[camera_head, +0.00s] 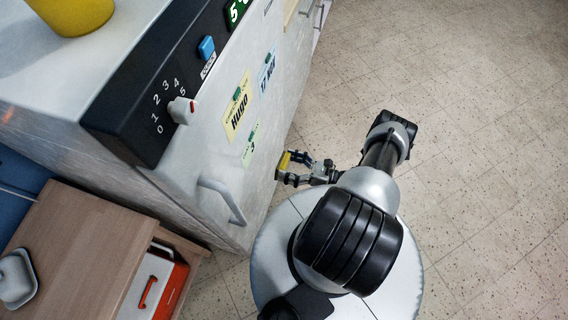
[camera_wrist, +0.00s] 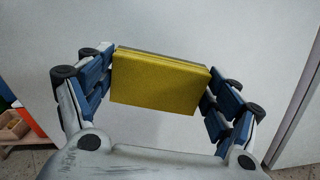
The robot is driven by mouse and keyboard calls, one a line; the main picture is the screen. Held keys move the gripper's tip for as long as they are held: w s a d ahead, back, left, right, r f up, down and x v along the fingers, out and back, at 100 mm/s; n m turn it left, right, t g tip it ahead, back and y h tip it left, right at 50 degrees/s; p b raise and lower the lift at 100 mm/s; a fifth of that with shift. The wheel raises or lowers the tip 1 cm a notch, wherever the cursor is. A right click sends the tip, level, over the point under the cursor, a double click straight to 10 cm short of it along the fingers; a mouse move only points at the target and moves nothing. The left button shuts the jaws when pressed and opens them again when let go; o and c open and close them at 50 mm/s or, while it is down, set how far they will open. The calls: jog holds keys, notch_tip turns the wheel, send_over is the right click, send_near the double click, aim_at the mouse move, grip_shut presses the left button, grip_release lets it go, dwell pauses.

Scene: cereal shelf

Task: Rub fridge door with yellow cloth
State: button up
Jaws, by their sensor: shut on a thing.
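The yellow cloth (camera_wrist: 160,82) looks like a flat yellow block with a greyish far layer. My gripper (camera_head: 288,168) is shut on it, with a finger at each side of it in the wrist view (camera_wrist: 160,85). In the head view only a small yellow piece of the cloth (camera_head: 284,161) shows between the fingers. The fridge door (camera_head: 205,165) is the pale front with a white handle (camera_head: 222,199). The cloth is close to the door, right of the handle. I cannot tell whether the cloth touches the door.
A dark control panel (camera_head: 150,85) with a knob (camera_head: 182,110) and a blue button (camera_head: 207,47) runs along the door's top. Labels (camera_head: 237,106) are on the door. A wooden cabinet (camera_head: 75,245) stands at lower left. The tiled floor (camera_head: 480,130) is clear at right.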

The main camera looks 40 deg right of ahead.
jog(key=shift+v, duration=1.45)
